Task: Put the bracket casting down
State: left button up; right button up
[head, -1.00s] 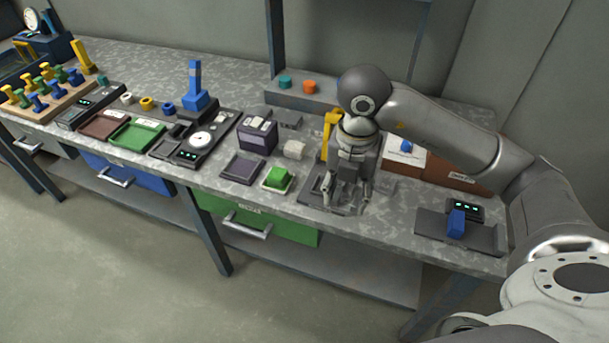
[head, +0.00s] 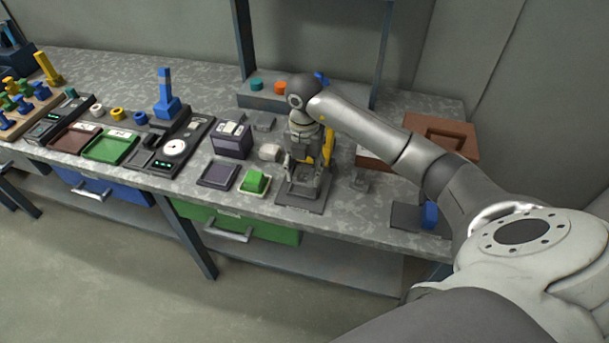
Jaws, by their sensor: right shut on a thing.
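My right gripper (head: 303,178) points down over a dark grey fixture plate (head: 290,202) near the front edge of the bench. It is shut on a grey piece, which I take to be the bracket casting (head: 309,186). The piece is small and partly hidden by the fingers, and it is low over the plate. I cannot tell whether it touches the plate. A yellow upright part (head: 328,148) stands just behind the gripper. My left gripper is not in view.
A green block (head: 255,181) on a small tray and a dark shallow tray (head: 219,174) lie to the left. A brown box (head: 441,134) and a blue piece (head: 430,214) are further right. Bare bench shows between them.

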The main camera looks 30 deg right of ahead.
aim_at(304, 173)
jog(key=shift+w+d+f, duration=0.3)
jog(key=shift+w+f, duration=0.15)
jog(key=shift+f, duration=0.2)
notch_tip(304, 173, down, 3)
jog(key=shift+p, duration=0.75)
jog(key=shift+w+f, duration=0.1)
jog(key=shift+f, duration=0.1)
jog(key=shift+f, duration=0.1)
jog(key=o, duration=1.1)
jog(key=shift+c, duration=0.2)
